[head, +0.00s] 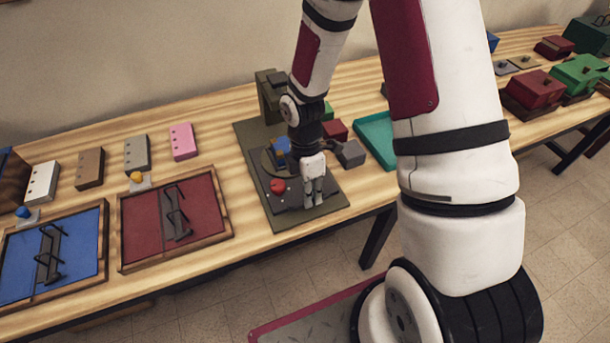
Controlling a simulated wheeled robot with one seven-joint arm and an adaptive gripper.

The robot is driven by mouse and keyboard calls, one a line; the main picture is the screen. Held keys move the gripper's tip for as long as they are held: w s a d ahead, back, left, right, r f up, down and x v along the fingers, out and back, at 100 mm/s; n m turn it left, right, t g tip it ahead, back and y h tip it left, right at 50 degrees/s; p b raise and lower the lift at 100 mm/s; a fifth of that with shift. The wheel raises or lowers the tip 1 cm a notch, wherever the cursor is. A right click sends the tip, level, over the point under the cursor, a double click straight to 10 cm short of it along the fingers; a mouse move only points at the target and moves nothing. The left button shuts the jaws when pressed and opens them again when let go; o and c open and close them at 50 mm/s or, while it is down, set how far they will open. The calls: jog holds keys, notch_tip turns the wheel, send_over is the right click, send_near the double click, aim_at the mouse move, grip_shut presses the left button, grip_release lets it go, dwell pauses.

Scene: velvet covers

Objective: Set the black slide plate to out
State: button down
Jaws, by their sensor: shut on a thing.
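An olive-green base board (246,140) lies on the wooden table with a small machine on it. The black slide plate (291,200) is a flat dark piece near the front end of this board. My gripper (314,202) points down over the front part of the board, with its fingers shut at the black slide plate. The fingers and wrist hide the exact contact point. A red knob (278,186) stands just left of the fingers. A blue block (281,146) and a grey block (350,153) sit farther back, close to my wrist.
An upright olive column (268,95) stands at the back of the board. A red tray (199,209) and a blue tray (76,254), each with glasses, lie to the left. Several small blocks stand behind them. A teal tray (375,137) and coloured boxes are to the right.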

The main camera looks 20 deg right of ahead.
jog(key=shift+s+p, duration=0.5)
jog(key=shift+s, duration=1.4)
jog(key=c, duration=1.7)
grip_release()
jog(key=shift+s, duration=0.1)
jog(key=shift+w, duration=0.2)
jog(key=shift+w+r, duration=0.1)
jog(key=shift+r, duration=0.25)
jog(key=v, duration=1.1)
jog(key=shift+r, duration=0.1)
